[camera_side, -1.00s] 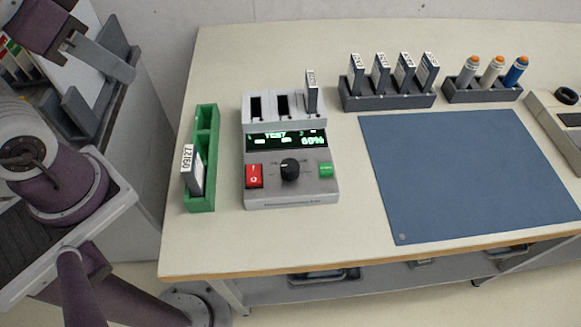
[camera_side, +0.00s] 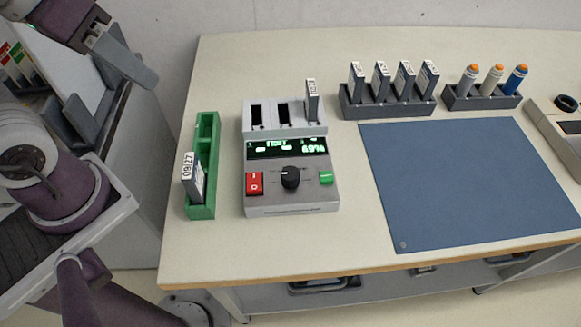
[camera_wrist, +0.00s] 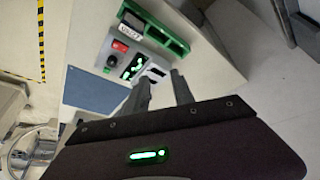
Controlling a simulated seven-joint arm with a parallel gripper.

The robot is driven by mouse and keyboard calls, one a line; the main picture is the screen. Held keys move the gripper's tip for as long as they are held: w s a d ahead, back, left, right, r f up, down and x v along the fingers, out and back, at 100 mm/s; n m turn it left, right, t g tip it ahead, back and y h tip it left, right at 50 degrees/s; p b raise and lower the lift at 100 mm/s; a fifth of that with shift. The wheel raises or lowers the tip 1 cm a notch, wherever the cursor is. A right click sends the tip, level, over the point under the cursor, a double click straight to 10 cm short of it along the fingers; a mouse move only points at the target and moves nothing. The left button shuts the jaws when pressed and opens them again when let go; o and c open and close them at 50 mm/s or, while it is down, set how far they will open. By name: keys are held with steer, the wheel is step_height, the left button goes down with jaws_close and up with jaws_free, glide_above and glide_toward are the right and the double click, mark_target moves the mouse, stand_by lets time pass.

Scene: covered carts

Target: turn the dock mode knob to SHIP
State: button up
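The dock (camera_side: 291,200) is a grey box on the table, with slots on top and a lit green display (camera_side: 287,147) that seems to read TEST. Its black mode knob (camera_side: 290,178) sits on the front panel between a red switch (camera_side: 255,183) and a green button (camera_side: 326,177). The knob's pale mark points roughly up; its labels are too small to read. The knob also shows small in the wrist view (camera_wrist: 112,61). My gripper (camera_side: 128,58) is at the upper left, off the table and well apart from the dock. Its fingers are apart and empty in the wrist view (camera_wrist: 162,76).
A green holder (camera_side: 206,125) with a labelled cartridge (camera_side: 191,178) stands left of the dock. A grey rack (camera_side: 388,107) of cartridges and a marker stand (camera_side: 482,101) are behind. A blue mat (camera_side: 460,190) lies bare at right. Another cartridge (camera_side: 312,100) stands in the dock's right slot.

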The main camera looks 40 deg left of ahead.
steer(key=o, duration=0.4)
steer(key=w+d+n, duration=0.1)
steer(key=w+d, duration=0.1)
steer(key=w+d+f+n+g, duration=0.1)
steer(key=w+d, duration=0.1)
steer(key=w+d+n+g, duration=0.1)
steer(key=w+d+n, duration=0.1)
steer(key=shift+w+d+f+h, duration=0.1)
steer(key=shift+w+f+h, duration=0.2)
steer(key=shift+w+h, duration=0.1)
steer(key=n+g+y, duration=0.1)
steer(key=n+g, duration=0.2)
steer(key=n, duration=0.3)
glide_above(291, 174)
step_height(291, 174, down, 9)
steer(key=shift+f, duration=0.2)
step_height(291, 174, down, 7)
steer(key=shift+r, duration=0.2)
steer(key=shift+f, duration=0.4)
steer(key=shift+c, duration=0.3)
jaws_close()
